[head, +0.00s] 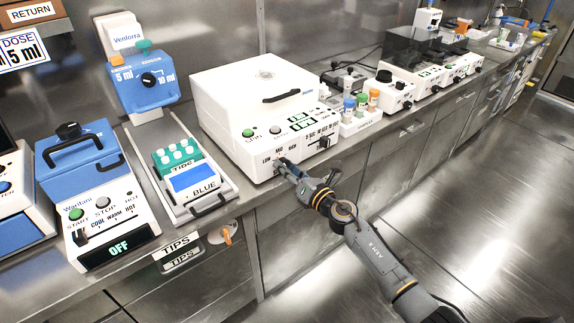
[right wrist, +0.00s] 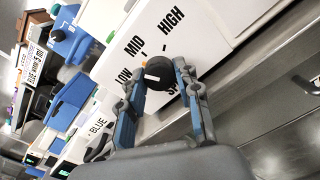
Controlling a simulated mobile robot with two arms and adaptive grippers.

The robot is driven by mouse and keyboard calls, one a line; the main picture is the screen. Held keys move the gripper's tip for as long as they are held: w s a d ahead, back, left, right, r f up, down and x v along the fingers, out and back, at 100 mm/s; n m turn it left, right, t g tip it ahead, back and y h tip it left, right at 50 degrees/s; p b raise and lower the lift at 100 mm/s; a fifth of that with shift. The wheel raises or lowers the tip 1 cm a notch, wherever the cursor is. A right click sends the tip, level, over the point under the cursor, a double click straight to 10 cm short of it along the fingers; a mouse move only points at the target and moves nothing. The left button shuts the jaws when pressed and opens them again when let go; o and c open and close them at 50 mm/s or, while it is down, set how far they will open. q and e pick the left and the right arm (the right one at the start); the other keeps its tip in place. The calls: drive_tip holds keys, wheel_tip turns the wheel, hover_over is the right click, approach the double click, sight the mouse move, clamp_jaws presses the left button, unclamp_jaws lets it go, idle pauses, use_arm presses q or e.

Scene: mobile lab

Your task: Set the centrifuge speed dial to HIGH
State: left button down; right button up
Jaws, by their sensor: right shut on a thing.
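The white centrifuge (head: 225,85) stands on the steel bench, its front panel facing me. Its black speed dial (right wrist: 163,70) sits low on that panel, with the labels LOW, MID and HIGH around it in the right wrist view. The white mark on the dial points toward LOW. My right gripper (head: 283,166) reaches the panel's lower left. In the right wrist view my right gripper (right wrist: 163,78) has its blue-grey fingers on both sides of the dial, shut on it. In the head view the fingers largely hide the dial. My left gripper is not in view.
Left of the centrifuge is a tips tray (head: 205,190) marked BLUE, then a blue-lidded heater (head: 75,155) reading OFF. Right of it is a rack (head: 362,121) of colour-capped tubes. The centrifuge also has a slider (head: 324,142) and buttons. The floor is clear.

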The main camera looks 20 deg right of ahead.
drive_tip(key=m+p, duration=0.1)
drive_tip(key=m, duration=0.3)
drive_tip(key=shift+r+m, duration=0.1)
drive_tip(key=shift+m, duration=0.3)
drive_tip(key=m+p, duration=0.4)
drive_tip(key=m, duration=0.8)
drive_tip(key=shift+m, duration=0.3)
drive_tip(key=o, duration=1.1)
drive_tip(key=shift+o, duration=0.2)
drive_tip(key=shift+s, duration=0.15)
drive_tip(key=v, duration=1.2)
